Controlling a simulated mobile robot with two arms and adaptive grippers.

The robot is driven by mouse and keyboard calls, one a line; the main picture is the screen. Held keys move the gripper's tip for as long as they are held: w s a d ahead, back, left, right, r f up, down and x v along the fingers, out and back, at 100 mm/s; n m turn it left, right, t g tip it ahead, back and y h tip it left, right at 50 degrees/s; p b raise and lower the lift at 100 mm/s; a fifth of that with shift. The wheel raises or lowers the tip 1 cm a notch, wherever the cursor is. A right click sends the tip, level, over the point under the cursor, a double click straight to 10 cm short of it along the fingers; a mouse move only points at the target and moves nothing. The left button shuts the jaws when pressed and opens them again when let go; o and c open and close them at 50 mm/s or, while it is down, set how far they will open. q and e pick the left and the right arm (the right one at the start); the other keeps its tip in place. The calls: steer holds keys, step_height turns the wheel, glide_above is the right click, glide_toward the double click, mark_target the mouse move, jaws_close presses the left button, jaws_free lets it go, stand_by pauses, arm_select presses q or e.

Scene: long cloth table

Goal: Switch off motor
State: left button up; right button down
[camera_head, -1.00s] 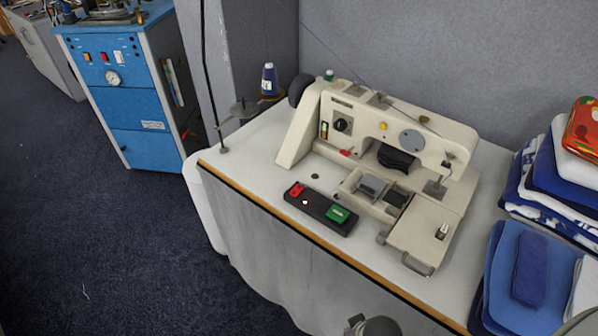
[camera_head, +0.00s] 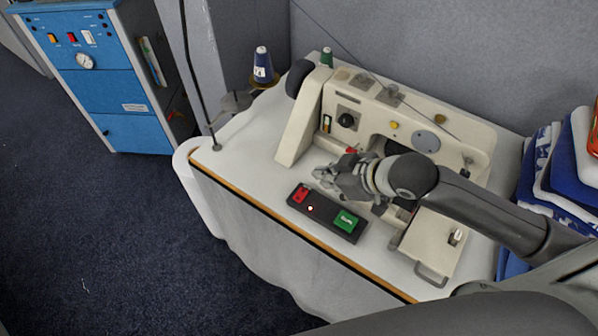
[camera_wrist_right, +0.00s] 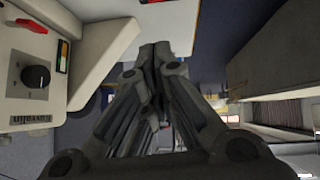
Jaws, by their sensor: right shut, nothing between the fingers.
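A black switch box (camera_head: 322,221) lies near the front edge of the table. It has a red button (camera_head: 300,194) at its left end, a green button (camera_head: 345,221) at its right end and a small lit red-white spot between them. The cream sewing machine (camera_head: 312,119) stands behind it. My right gripper (camera_head: 321,178) is shut and empty, above and just behind the box near the red button. In the right wrist view its fingers (camera_wrist_right: 155,52) are together, beside the machine's black knob (camera_wrist_right: 36,77). My left gripper is not in view.
Thread cones (camera_head: 263,66) stand behind the machine, and a thin stand rod (camera_head: 196,80) rises at the table's left corner. Folded blue and white cloths (camera_head: 567,165) are stacked at the right. The tabletop left of the box is clear.

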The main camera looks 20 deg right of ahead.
steer(key=p, duration=0.2)
glide_above(303, 193)
steer(key=f, duration=0.6)
steer(key=shift+s+a+f, duration=0.2)
steer(key=shift+a+f, duration=0.05)
steer(key=shift+f, duration=0.1)
step_height(303, 193, down, 2)
steer(key=shift+w+d+f, duration=0.1)
steer(key=shift+d+f, duration=0.05)
steer(key=shift+f, duration=0.1)
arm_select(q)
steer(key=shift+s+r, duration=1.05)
arm_select(e)
steer(key=shift+d+f, duration=0.1)
steer(key=shift+f, duration=0.7)
steer(key=shift+d+f, duration=0.1)
steer(key=shift+f, duration=0.15)
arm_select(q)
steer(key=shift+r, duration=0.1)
